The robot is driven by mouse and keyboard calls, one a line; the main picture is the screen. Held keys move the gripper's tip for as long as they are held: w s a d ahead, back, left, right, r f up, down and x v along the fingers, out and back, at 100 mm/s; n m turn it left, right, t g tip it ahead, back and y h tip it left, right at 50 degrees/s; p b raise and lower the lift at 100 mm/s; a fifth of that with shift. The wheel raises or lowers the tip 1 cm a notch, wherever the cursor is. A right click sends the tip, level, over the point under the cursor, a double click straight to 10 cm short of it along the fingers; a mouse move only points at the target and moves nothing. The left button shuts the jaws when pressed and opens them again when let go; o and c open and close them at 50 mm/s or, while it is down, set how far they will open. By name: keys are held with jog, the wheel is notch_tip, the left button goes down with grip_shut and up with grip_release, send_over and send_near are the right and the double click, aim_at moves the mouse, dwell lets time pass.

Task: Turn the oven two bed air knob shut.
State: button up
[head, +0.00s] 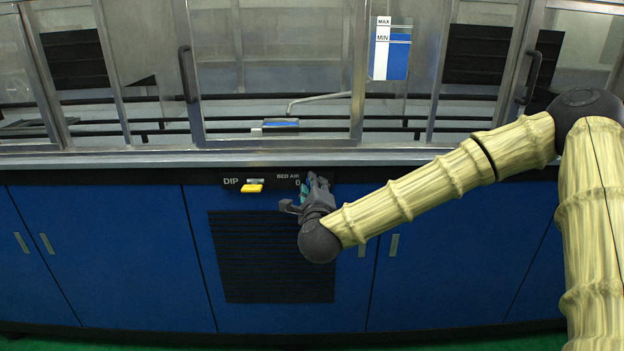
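The "BED AIR" label (288,176) is on the dark strip under the counter edge, with part of another mark below it. My gripper (306,187) is right at this label, in front of the panel, and covers the spot below and right of it. A small teal patch (304,193) shows among the fingers; I cannot tell whether it is the bed air knob or part of my gripper. The knob's setting is hidden. I cannot tell whether the fingers are open, shut or touching the knob.
A yellow handle (251,188) sits by the "DIP" label (231,181), just left of my gripper. Below is a dark louvred grille (265,255) between blue cabinet doors (120,260). Above are the metal counter edge (150,159) and framed glass panes with a blue-and-white MAX/MIN gauge (390,55).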

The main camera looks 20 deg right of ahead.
jog(key=shift+r+n+h+p, duration=0.1)
jog(key=shift+n+h+p, duration=0.2)
jog(key=shift+n+p, duration=2.8)
jog(key=shift+n+b, duration=0.45)
jog(key=shift+n, duration=0.25)
jog(key=o, duration=1.1)
jog(key=shift+c, duration=0.2)
jog(key=v, duration=1.2)
